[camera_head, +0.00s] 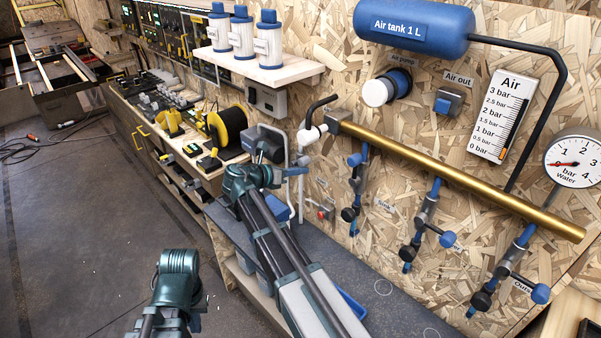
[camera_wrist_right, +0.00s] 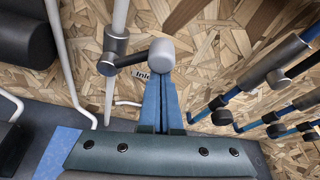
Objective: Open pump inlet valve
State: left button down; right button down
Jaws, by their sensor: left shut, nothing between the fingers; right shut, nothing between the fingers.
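The inlet valve has a grey knob (camera_wrist_right: 161,52) on a dark lever, joined to a grey body (camera_wrist_right: 115,42) on a white upright pipe in the right wrist view. A label beside it is partly hidden by my fingers. My right gripper (camera_wrist_right: 161,78) is shut and empty, its blue fingertips right at the knob's lower side; I cannot tell whether they touch. In the head view my right gripper (camera_head: 295,171) is beside the black pump (camera_head: 265,143), in front of the white pipe. My left gripper (camera_head: 178,285) is low at the left over the floor, shut; its fingers are hard to make out.
A brass pipe (camera_head: 450,175) crosses the chipboard wall, with several blue valves (camera_head: 426,215) hanging below it. The bench top (camera_head: 375,285) is right of my right arm. A workbench with a black-yellow spool (camera_head: 228,127) stands behind. The floor at left is mostly clear.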

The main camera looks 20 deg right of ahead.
jog(key=n, duration=0.1)
jog(key=w+r+n+g, duration=0.1)
jog(key=r+p, duration=0.1)
jog(key=shift+w+a+r+n+h, duration=0.15)
jog(key=shift+w+a+n+h, duration=0.15)
jog(key=shift+w+n, duration=0.1)
jog(key=shift+w+a+r+p, duration=0.2)
jog(key=shift+w+r+p, duration=0.2)
jog(key=shift+w, duration=0.2)
jog(key=shift+w+a+r+p, duration=0.2)
jog(key=shift+w+r+p, duration=0.15)
jog(key=shift+w, duration=0.2)
jog(key=shift+w+r, duration=0.1)
jog(key=shift+w, duration=0.15)
jog(key=s, duration=0.1)
jog(key=s+f+b, duration=0.1)
jog(key=s+f, duration=0.1)
jog(key=s, duration=0.1)
jog(key=shift+d+b, duration=0.15)
jog(key=shift+b, duration=0.15)
jog(key=w+f+p+v, duration=0.1)
jog(key=v, duration=0.8)
jog(key=shift+w+a, duration=0.15)
jog(key=shift+a, duration=0.1)
